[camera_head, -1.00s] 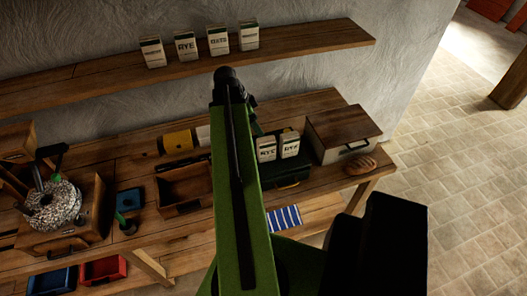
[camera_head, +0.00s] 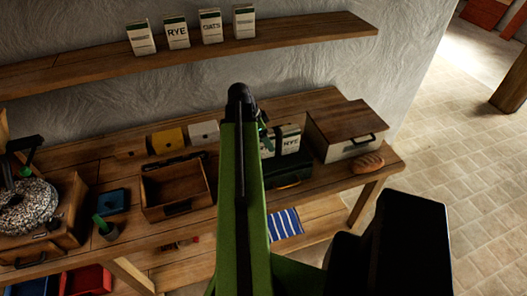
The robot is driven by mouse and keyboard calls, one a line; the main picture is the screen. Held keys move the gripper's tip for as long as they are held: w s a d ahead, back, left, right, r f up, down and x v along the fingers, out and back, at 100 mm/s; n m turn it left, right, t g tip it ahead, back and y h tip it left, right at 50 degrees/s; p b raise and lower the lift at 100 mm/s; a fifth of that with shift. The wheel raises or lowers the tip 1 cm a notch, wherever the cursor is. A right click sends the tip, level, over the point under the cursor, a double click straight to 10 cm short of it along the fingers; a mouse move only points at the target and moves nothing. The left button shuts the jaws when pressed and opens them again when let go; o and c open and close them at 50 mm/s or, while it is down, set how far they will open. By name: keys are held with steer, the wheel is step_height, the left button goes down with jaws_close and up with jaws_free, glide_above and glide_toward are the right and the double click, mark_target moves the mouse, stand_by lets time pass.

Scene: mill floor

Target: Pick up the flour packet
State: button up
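Four-sided paper packets with dark tops stand in a row on the wall shelf: one with an unreadable label (camera_head: 140,37), one marked RYE (camera_head: 176,31), one marked OATS (camera_head: 211,26), and another unreadable one (camera_head: 244,22). On the bench, a RYE packet (camera_head: 291,141) stands beside another packet that my arm partly hides. I cannot read the word flour on any packet. My green arm crosses the middle of the picture. My gripper is mostly hidden behind the arm; a dark and green bit (camera_head: 264,137) shows close to the bench packets. I cannot see its fingers clearly.
A dark green case (camera_head: 288,172) is by the bench packets. A wooden bread box (camera_head: 345,128) and a loaf (camera_head: 368,163) are to the right. An open wooden box (camera_head: 176,188) and a millstone (camera_head: 27,205) are left. The floor at right is clear.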

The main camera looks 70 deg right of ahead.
steer(key=shift+s+d+f, duration=0.15)
steer(key=shift+f, duration=0.5)
steer(key=shift+r, duration=0.15)
jaws_close()
